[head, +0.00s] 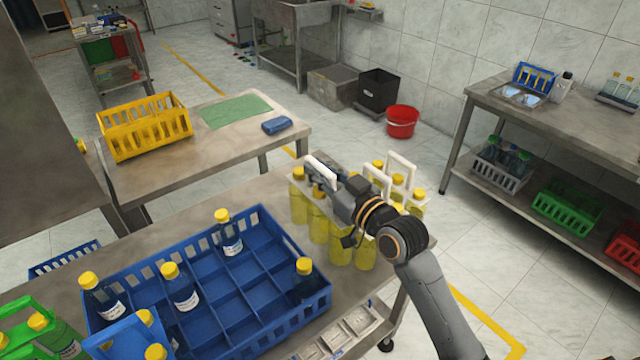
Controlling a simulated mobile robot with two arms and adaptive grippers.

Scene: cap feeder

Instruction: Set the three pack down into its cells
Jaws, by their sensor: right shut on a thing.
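My right gripper (326,176) is shut on the white handle of a pack of yellow bottles (318,222), at the right end of the near steel table. The bottles hang or stand upright below it; I cannot tell whether they touch the table. My wrist hides part of the pack. The blue crate with cells (262,325) lies to the left of the gripper. Some cells hold single dark bottles with yellow caps (182,288), (230,236); several middle and right cells are empty. My left gripper is not in view.
More yellow bottles with white handles (402,170) stand just behind my wrist. A green carrier (22,305) and a blue carrier (125,330) are at the lower left. A yellow crate (145,130) stands on the table behind.

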